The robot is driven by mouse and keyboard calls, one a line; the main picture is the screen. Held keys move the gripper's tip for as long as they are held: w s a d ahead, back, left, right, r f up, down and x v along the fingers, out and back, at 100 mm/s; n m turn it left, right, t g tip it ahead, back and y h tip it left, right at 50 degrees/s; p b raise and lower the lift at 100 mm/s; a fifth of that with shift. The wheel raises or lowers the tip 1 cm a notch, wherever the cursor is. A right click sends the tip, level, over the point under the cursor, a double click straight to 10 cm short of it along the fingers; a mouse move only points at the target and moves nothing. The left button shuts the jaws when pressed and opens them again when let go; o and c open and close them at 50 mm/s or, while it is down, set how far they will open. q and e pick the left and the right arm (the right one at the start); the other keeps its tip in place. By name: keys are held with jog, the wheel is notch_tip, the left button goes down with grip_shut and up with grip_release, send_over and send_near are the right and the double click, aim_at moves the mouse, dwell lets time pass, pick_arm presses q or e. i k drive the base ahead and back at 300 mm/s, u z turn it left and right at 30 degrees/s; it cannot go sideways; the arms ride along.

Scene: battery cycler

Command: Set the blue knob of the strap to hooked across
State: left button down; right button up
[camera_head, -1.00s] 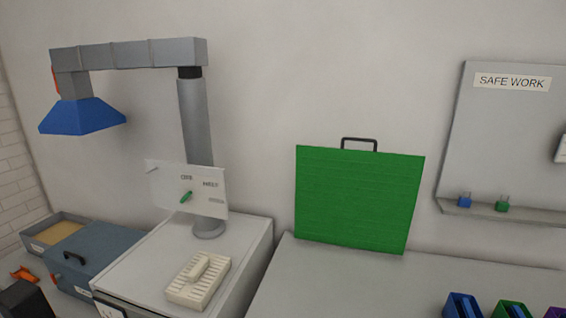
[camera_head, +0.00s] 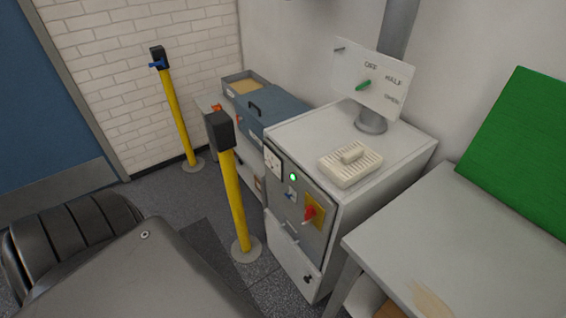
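Two yellow posts with black heads stand on the floor. The far post (camera_head: 178,112) is near the brick wall, and a small blue knob (camera_head: 158,65) sticks out from its head toward the left. The near post (camera_head: 234,195) stands in front of the grey cabinet. No strap shows stretched between the two posts. Neither of my grippers is in view, so their state is hidden. A dark part of my own body fills the lower left.
The grey cabinet (camera_head: 318,215) has a red handle (camera_head: 309,214) and a green light (camera_head: 293,177). A blue-grey box (camera_head: 270,112) stands behind it. A grey table (camera_head: 450,240) is at right. A blue door (camera_head: 30,110) is at left. Dark floor lies between the posts.

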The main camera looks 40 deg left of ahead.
aim_at(151, 65)
jog(key=u, duration=1.3)
